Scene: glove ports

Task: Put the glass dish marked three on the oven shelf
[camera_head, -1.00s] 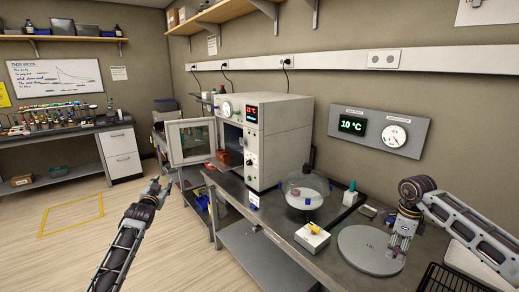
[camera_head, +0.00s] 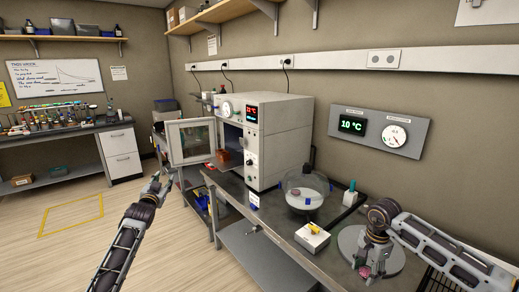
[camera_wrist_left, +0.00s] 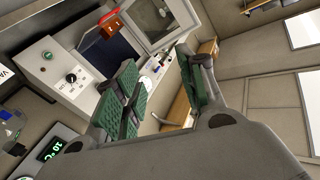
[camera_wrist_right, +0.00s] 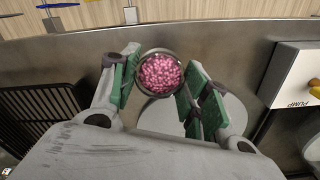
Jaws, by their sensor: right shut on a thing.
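A small round dish (camera_wrist_right: 159,75) full of pink beads is between the fingers of my right gripper (camera_wrist_right: 158,84) in the right wrist view. My right gripper is shut on its sides. In the head view the dish (camera_head: 366,271) shows pink below my right gripper (camera_head: 370,262), over the near side of a round grey disc. I cannot read a number on it. The white oven (camera_head: 280,130) stands on the bench with its door (camera_head: 190,142) swung open to the left; its shelf is not clearly visible. My left gripper (camera_head: 160,188) is open and empty, left of the bench.
A glass bowl-shaped vessel (camera_head: 307,192) stands between the oven and my right arm. A white pump box (camera_head: 312,238) with a yellow knob sits before it. A red-brown block (camera_head: 231,158) is by the oven opening. A black rack (camera_wrist_right: 40,125) lies beside the grey disc (camera_wrist_right: 220,120).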

